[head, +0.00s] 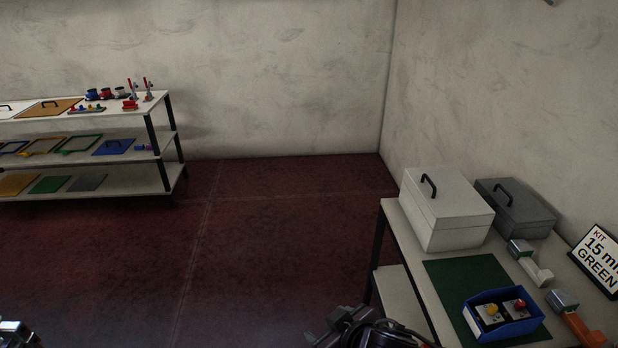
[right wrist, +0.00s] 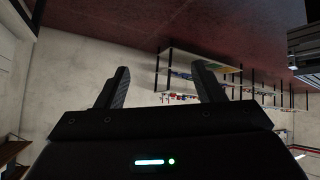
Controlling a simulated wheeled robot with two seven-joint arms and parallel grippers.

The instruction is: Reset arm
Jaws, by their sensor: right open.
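My right gripper shows in the right wrist view (right wrist: 160,88). Its two dark fingers stand apart with nothing between them. In the head view, dark parts of my right arm (head: 370,330) show at the bottom edge, left of the table on the right, and the fingertips are not clear there. A small metallic part (head: 15,335) at the bottom left corner of the head view appears to belong to my left arm. The fingers of the left gripper cannot be made out.
The table (head: 405,240) at right carries a white lidded box (head: 445,215), a grey box (head: 515,212), a green mat (head: 445,275), a blue tray (head: 475,325), two handheld tools and a sign (head: 598,260). A stocked shelf (head: 110,185) stands at left. The red floor (head: 270,250) between is clear.

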